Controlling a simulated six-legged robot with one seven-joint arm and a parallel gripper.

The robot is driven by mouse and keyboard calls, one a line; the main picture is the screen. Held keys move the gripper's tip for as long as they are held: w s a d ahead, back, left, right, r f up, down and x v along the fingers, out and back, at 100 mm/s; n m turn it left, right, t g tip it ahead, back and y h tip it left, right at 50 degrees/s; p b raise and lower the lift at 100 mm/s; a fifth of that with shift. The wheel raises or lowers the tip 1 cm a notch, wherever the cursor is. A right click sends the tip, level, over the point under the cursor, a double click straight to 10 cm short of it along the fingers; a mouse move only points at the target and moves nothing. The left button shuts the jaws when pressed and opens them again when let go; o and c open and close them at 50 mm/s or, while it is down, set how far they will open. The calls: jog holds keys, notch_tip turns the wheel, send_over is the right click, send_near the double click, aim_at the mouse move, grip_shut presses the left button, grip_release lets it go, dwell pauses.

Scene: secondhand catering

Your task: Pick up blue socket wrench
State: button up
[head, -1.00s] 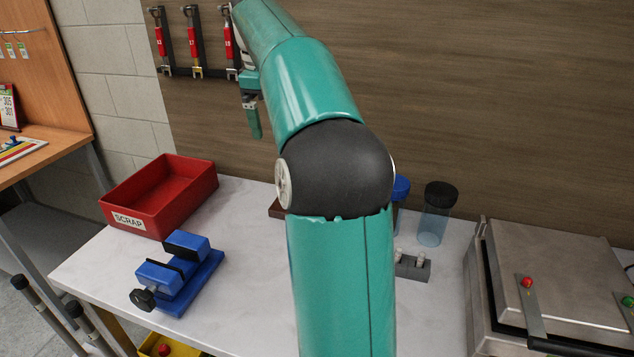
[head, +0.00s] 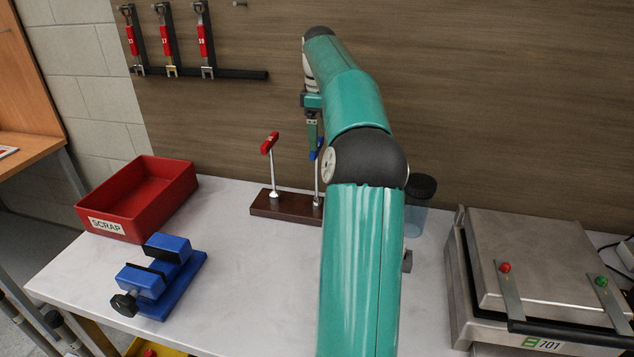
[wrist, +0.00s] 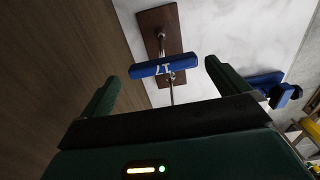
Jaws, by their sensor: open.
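The blue socket wrench (head: 318,150) has a T-shaped handle and stands upright in a dark brown stand (head: 262,208). In the head view its handle is partly hidden by my arm. In the wrist view the blue handle (wrist: 180,66), marked with a number, lies across the space between my fingers, with the stand (wrist: 148,20) beyond it. My gripper (head: 313,138) is open, close to the blue handle; it also shows in the wrist view (wrist: 162,72). I see no finger clearly touching the handle.
A red-handled wrench (head: 269,145) stands left of the blue one. The red scrap bin (head: 110,215) and a blue vise (head: 158,280) are at left. A clear jar with a dark lid (head: 419,203) and a metal press (head: 530,260) are at right. Red-marked wrenches (head: 166,40) hang on the wall.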

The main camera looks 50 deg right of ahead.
jog(key=f, duration=0.7)
jog(key=shift+w+a+f, duration=0.15)
jog(key=shift+w+a, duration=0.1)
jog(key=c, duration=1)
